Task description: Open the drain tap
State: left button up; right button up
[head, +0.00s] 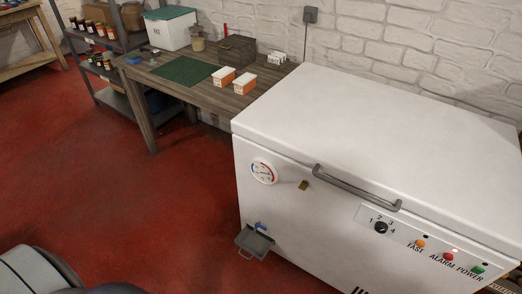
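A white chest freezer (300,215) fills the right side of the head view, with its lid down. Low at the left of its front is a small blue tap (260,226), the only tap that shows. A grey tray (254,243) with a wire-like handle sits directly below the tap, against the freezer front. The tap is too small to tell its lever position clearly, and no water shows. Neither of my grippers is in view. A rounded white and dark part at the lower left corner seems to be my own body.
The freezer front has a dial thermometer (264,171), a long handle (357,188), a knob (380,227) and several lights. A wooden table (166,87) with a green mat and boxes stands behind left, near a shelf (113,89). The red floor (150,205) left of the freezer is clear.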

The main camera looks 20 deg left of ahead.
aim_at(257, 225)
jog(key=u, duration=0.95)
